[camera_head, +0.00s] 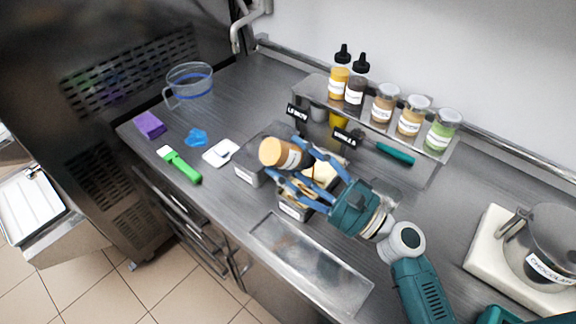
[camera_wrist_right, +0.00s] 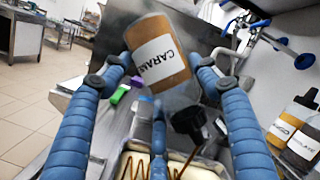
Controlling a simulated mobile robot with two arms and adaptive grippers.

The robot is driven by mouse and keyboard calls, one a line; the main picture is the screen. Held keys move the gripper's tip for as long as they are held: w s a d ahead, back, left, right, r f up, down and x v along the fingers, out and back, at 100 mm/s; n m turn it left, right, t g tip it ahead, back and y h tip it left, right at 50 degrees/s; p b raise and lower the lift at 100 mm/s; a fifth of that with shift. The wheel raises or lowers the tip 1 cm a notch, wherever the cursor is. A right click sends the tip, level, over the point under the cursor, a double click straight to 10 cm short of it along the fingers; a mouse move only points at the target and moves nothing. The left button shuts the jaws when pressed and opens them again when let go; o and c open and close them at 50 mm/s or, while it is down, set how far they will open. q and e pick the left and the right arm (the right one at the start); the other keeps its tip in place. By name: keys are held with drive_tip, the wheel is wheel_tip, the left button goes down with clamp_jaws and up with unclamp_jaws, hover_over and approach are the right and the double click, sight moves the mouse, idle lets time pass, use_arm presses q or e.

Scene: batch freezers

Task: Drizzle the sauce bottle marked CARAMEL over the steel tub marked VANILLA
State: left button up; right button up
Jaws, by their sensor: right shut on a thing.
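My right gripper (camera_head: 308,178) is shut on the sauce bottle marked CARAMEL (camera_head: 275,153), whose label reads partly as "CARAM" in the wrist view (camera_wrist_right: 158,52). The bottle is tipped over, its dark nozzle (camera_wrist_right: 188,122) pointing down. Below it is a steel tub (camera_head: 296,210) of pale ice cream, which also shows in the wrist view (camera_wrist_right: 205,172). Brown zigzag sauce lines (camera_wrist_right: 150,168) lie on the ice cream. The tub's front label is too small to read, and my fingers partly hide the tub. My left gripper is not in view.
Another steel tub (camera_head: 250,173) stands just left. Behind are several bottles and jars, including a dark-capped one (camera_head: 356,88), and a green-handled tool (camera_head: 394,153). A CHOCOLATE pot (camera_head: 548,245) stands right.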

sight(310, 155)
drive_tip(key=shift+w+d+b, duration=0.45)
drive_tip(key=shift+w+d, duration=0.4)
drive_tip(key=shift+w, duration=0.05)
drive_tip(key=shift+w+d, duration=0.15)
drive_tip(key=shift+w+d, duration=0.2)
drive_tip(key=shift+w+r+b, duration=0.1)
drive_tip(key=shift+b, duration=0.25)
drive_tip(key=shift+w+d, duration=0.1)
drive_tip(key=shift+d, duration=0.05)
drive_tip(key=shift+w+d+b, duration=0.1)
drive_tip(key=shift+w+b, duration=0.1)
drive_tip(key=shift+b, duration=0.15)
drive_tip(key=shift+w+d, duration=0.3)
drive_tip(key=shift+w, duration=0.2)
drive_tip(key=shift+b, duration=0.35)
drive_tip(key=shift+d, duration=0.1)
